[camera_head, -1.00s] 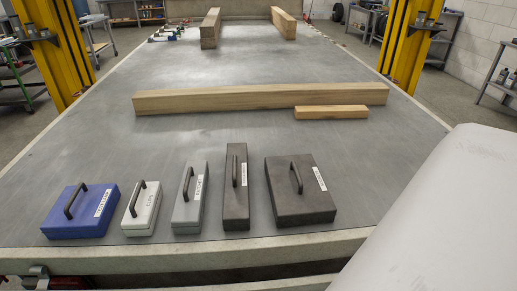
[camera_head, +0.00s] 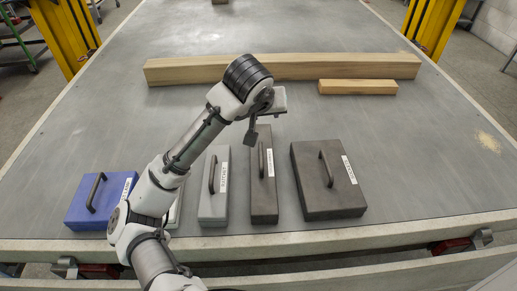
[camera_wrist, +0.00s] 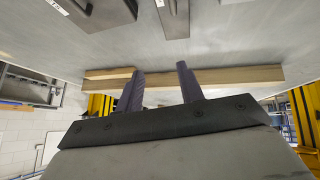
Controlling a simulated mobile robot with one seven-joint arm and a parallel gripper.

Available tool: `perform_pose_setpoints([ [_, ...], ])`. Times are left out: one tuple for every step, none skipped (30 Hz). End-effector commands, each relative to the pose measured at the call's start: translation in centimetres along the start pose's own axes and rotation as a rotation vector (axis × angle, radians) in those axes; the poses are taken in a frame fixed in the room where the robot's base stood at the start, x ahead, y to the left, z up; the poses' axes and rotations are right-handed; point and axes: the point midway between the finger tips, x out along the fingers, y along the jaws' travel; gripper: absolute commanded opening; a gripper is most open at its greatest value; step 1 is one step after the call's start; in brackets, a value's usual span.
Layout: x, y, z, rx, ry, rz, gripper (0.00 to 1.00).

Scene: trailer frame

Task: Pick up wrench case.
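Five handled cases stand in a row near the front edge of the platform: a blue case (camera_head: 78,208), a small light case (camera_head: 174,213) mostly hidden behind my arm, a grey case (camera_head: 213,205), a narrow dark case (camera_head: 264,205) and a wide dark case (camera_head: 318,180). Their labels are too small to read, so I cannot tell which is the wrench case. My gripper (camera_head: 258,130) is above the platform, just beyond the narrow dark case. The wrist view shows its two fingers (camera_wrist: 160,86) apart with nothing between them. The narrow dark case (camera_wrist: 175,22) and wide dark case (camera_wrist: 110,18) also show there.
A long wooden beam (camera_head: 320,67) lies across the platform behind the cases, with a short wood block (camera_head: 357,87) before it. Yellow posts (camera_head: 66,35) stand at both sides. The platform right of the wide dark case is clear.

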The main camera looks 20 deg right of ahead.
Motion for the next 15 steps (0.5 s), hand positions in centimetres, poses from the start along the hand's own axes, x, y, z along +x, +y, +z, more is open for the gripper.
perform_pose_setpoints([
  [0.6, -0.1, 1.5, 0.014, -0.077, -0.054, 0.38],
  [1.0, -0.3, 2.3, 0.018, -0.116, -0.082, 0.38],
  [1.4, -0.6, 3.2, 0.023, -0.159, -0.115, 0.38],
  [1.6, -0.7, 3.8, 0.026, -0.183, -0.134, 0.38],
  [1.7, -0.8, 4.2, 0.028, -0.202, -0.149, 0.38],
  [2.0, -1.0, 4.7, 0.031, -0.22, -0.162, 0.38],
  [2.4, -1.1, 5.0, 0.031, -0.228, -0.168, 0.38],
  [2.7, -1.1, 5.2, 0.031, -0.234, -0.172, 0.38],
  [3.3, -1.3, 5.4, 0.03, -0.237, -0.174, 0.38],
  [3.8, -1.3, 5.5, 0.031, -0.238, -0.173, 0.38],
  [4.3, -1.4, 5.7, 0.029, -0.238, -0.172, 0.38],
  [5.1, -1.5, 5.9, 0.03, -0.239, -0.172, 0.38],
  [5.7, -1.6, 6.1, 0.03, -0.238, -0.17, 0.38],
  [6.3, -1.7, 6.2, 0.03, -0.237, -0.17, 0.38],
  [7.0, -1.9, 6.4, 0.029, -0.236, -0.169, 0.38],
])
